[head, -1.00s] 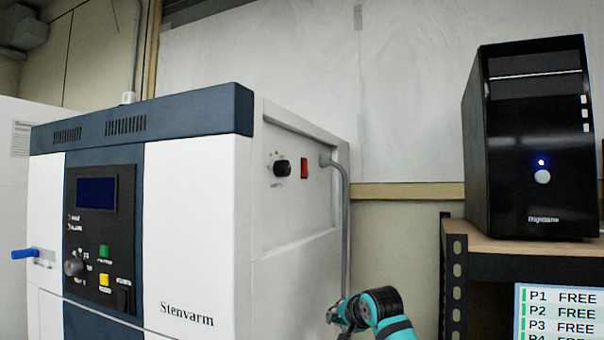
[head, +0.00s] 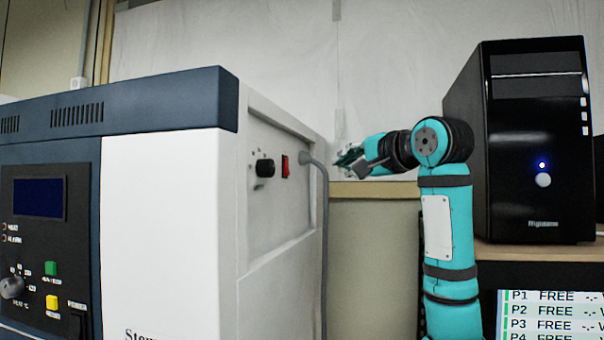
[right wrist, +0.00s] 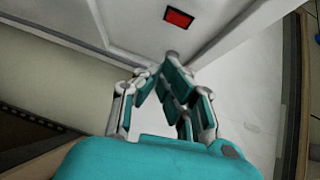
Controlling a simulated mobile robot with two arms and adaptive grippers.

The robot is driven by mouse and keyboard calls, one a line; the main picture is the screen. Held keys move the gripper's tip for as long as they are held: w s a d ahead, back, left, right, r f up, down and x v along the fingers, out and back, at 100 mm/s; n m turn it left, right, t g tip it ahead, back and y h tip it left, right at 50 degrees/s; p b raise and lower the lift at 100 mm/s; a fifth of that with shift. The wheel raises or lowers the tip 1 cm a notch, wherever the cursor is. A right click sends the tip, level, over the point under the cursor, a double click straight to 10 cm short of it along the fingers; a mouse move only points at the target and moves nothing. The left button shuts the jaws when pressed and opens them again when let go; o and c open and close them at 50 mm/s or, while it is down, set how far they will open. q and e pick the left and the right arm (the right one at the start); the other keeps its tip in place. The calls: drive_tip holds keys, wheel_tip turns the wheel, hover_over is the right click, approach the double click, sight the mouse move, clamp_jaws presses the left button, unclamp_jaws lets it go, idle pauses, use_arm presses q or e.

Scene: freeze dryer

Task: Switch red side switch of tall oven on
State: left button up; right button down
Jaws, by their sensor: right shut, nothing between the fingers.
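The tall oven (head: 160,180) is a white and dark blue cabinet at the left of the head view. Its red side switch (head: 285,165) is on the right side panel, between a black knob (head: 264,168) and a grey cable. The switch also shows at the top of the right wrist view (right wrist: 179,19). My right gripper (head: 345,156) is to the right of the switch, apart from it, pointing toward the side panel. In the right wrist view its fingertips (right wrist: 168,62) are together and empty, below the switch. My left gripper is not in view.
A grey cable (head: 323,230) leaves the side panel right beside the switch and hangs down. A black computer tower (head: 535,140) stands on a shelf (head: 530,252) close to the right of my right arm. A screen (head: 550,315) is below it.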

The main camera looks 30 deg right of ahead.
drive_tip(key=p, duration=0.6)
approach(287, 167)
drive_tip(key=w+d+f, duration=0.1)
drive_tip(key=w+d, duration=0.3)
drive_tip(key=d, duration=0.2)
drive_tip(key=w+a+p, duration=0.1)
drive_tip(key=w+a+f+p, duration=0.1)
drive_tip(key=w, duration=0.1)
drive_tip(key=shift+a+f, duration=0.1)
drive_tip(key=shift+a, duration=0.3)
